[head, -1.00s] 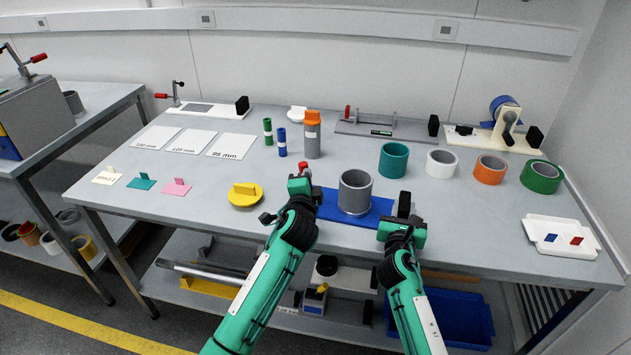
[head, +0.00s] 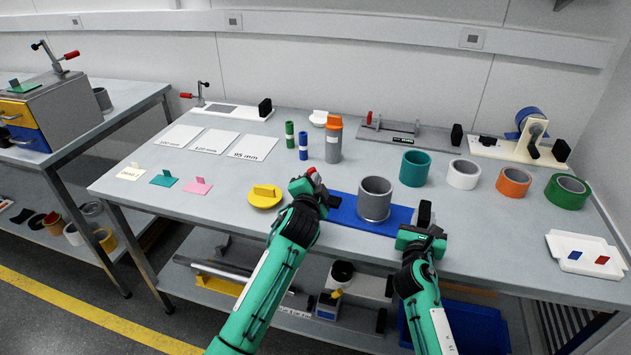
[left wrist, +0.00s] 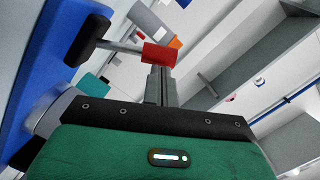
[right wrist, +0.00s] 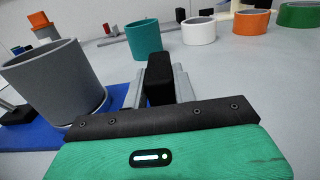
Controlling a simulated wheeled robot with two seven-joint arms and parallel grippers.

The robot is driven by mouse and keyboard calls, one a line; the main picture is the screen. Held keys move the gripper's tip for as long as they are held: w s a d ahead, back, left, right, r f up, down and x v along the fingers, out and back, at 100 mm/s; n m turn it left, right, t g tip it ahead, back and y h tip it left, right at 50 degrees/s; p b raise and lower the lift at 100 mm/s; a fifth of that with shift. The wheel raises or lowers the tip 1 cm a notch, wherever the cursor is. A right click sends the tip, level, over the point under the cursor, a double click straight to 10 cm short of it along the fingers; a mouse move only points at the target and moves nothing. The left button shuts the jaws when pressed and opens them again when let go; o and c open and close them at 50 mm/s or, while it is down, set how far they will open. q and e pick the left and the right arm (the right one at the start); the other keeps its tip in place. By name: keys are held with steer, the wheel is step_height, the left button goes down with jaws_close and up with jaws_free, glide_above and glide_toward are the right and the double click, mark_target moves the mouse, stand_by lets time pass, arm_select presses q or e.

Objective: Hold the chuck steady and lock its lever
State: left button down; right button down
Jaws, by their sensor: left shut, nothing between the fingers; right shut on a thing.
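The chuck is a blue base plate (head: 345,212) with a grey cylinder (head: 375,198) upright on it. A black block (head: 424,212) stands at its right end; the right wrist view shows it too (right wrist: 159,78). My right gripper (head: 422,228) is shut on that black block. The lever's red handle (head: 311,171) is at the plate's left end. In the left wrist view the handle (left wrist: 160,54) sits on a metal rod from a black pivot (left wrist: 88,38). My left gripper (head: 308,184) is shut and empty, its fingertips at the red handle; I cannot tell if they touch.
A yellow disc (head: 264,197) lies left of my left gripper. An orange-topped grey cylinder (head: 333,142) stands behind. A teal ring (head: 415,169) and other coloured rings stand to the right. A white tray (head: 585,254) is at the right edge. The table's front edge is close to both arms.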

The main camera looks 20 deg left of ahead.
arm_select(q)
steer(key=shift+s, duration=0.1)
arm_select(e)
steer(key=shift+f, duration=0.25)
arm_select(q)
steer(key=s+r, duration=0.1)
steer(key=s, duration=0.8)
steer(key=shift+s+d, duration=0.4)
steer(key=shift+d, duration=0.05)
arm_select(e)
steer(key=c, duration=1)
jaws_free()
steer(key=shift+c, duration=0.2)
arm_select(q)
steer(key=shift+w, duration=0.1)
arm_select(e)
steer(key=shift+r, duration=0.1)
